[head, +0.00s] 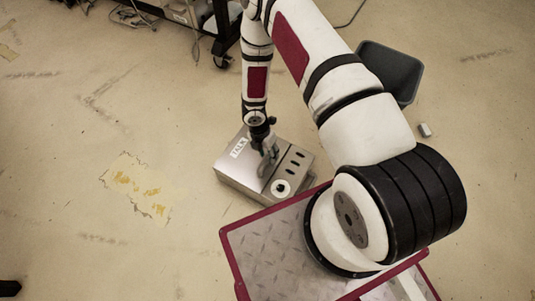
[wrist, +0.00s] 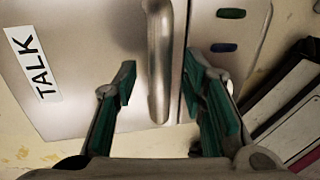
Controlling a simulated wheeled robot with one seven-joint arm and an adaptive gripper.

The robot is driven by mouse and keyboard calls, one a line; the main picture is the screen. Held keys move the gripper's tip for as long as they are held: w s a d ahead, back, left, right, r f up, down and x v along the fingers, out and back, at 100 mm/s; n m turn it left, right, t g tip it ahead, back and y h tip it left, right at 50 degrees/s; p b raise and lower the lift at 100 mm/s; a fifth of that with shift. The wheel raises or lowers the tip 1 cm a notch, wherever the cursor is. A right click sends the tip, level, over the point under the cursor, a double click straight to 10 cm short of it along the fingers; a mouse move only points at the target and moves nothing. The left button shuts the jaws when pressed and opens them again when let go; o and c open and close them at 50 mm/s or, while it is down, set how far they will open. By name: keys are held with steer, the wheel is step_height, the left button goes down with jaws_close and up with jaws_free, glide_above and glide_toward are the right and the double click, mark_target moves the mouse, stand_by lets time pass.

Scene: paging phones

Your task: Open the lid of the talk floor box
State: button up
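The talk floor box (head: 232,178) is a low silver metal box on the floor, with a label reading TALK (head: 238,147) on its lid. In the wrist view the lid (wrist: 95,60) looks shut, and the TALK label (wrist: 33,65) is at the left. A silver bar handle (wrist: 159,65) stands along the lid's edge. My gripper (wrist: 158,90) is open, with one green-padded finger on each side of the handle's lower end. I cannot tell whether either finger touches it. In the head view my gripper (head: 268,152) is over the box.
Beside the lid, the box's panel has several dark slots (head: 293,163) and a round white-ringed part (head: 280,187). My red-edged base is close in front of the box. A dark bin (head: 388,70) stands behind my arm.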

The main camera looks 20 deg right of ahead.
jaws_close()
steer(key=shift+w+r+p, duration=0.1)
steer(key=shift+r+p, duration=0.05)
steer(key=shift+p, duration=0.15)
